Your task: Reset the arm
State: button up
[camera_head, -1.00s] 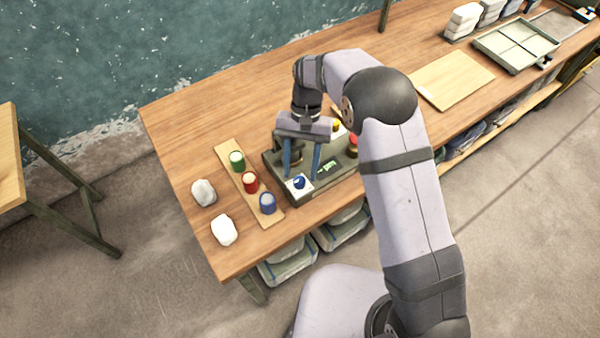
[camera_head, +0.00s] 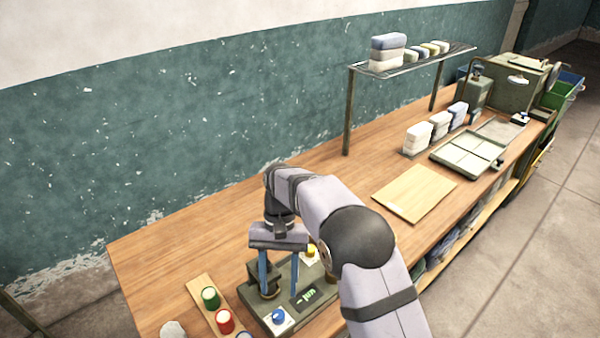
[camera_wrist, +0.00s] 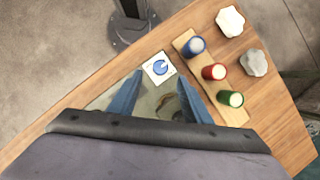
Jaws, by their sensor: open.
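My gripper (camera_head: 279,291) is open and empty, pointing down over the grey-green control box (camera_head: 262,308). Its two blue fingers stand apart, and they also show in the wrist view (camera_wrist: 159,78). The box carries a blue knob (camera_head: 278,316) on a white plate, a yellow knob (camera_head: 311,251) and a lit green display (camera_head: 305,296). The blue knob (camera_wrist: 160,67) lies just beyond the fingertips in the wrist view. Part of the box is hidden behind my arm. Whether the fingers touch the box cannot be told.
Two whitish lumps (camera_wrist: 230,20) (camera_wrist: 254,62) lie beyond. A board (camera_head: 414,191), a tray (camera_head: 468,155) and a raised shelf (camera_head: 413,60) stand farther right. Bare tabletop lies behind the box.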

jog(key=d+r+t, duration=0.1)
jog(key=d+r, duration=0.1)
jog(key=d, duration=0.7)
jog(key=s+d+f+t, duration=0.1)
jog(key=s+d+t, duration=0.2)
jog(key=s+d, duration=1.1)
jog(key=shift+s+d+f, duration=0.25)
jog(key=shift+s+d, duration=0.15)
jog(key=shift+d, duration=0.35)
